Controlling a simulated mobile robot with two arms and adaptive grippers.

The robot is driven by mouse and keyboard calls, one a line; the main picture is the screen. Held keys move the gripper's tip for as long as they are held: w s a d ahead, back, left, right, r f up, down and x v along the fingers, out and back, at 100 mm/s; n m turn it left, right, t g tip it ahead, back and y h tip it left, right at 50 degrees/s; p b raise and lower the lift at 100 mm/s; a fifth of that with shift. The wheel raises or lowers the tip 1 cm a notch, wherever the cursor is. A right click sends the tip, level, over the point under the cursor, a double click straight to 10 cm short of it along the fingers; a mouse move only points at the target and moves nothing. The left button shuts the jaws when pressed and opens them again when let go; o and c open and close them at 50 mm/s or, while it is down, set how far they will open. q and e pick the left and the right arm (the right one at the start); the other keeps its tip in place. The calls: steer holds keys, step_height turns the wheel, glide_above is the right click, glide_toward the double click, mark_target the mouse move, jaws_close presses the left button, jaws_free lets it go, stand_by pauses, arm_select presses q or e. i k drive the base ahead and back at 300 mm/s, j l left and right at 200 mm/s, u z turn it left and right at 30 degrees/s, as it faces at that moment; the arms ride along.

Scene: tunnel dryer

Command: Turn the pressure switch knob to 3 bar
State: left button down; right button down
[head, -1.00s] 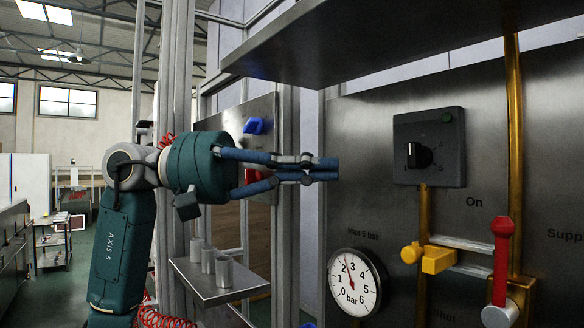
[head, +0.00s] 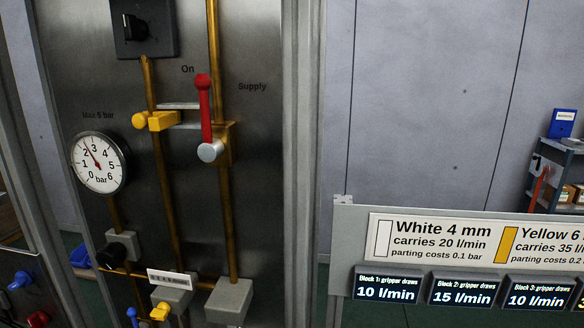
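A dark box (head: 143,28) with a black rotary knob (head: 133,26) is on the steel panel at the top left, its top edge cut off. Lower down, a second black knob (head: 108,256) sits on a grey block (head: 124,243). I cannot tell from labels which one is the pressure switch knob. A round gauge (head: 99,162) marked in bar has its needle between 2 and 3, under the text "Max 5 bar". Neither gripper is in this view.
A red lever (head: 204,105) stands upright on the brass supply pipe (head: 215,50), beside a yellow handle (head: 155,121). Grey blocks (head: 228,301) sit below. A sign board (head: 450,240) with several displays stands right. A shelf (head: 560,165) is at the far right.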

mark_target(134, 28)
steer(key=k, duration=1.25)
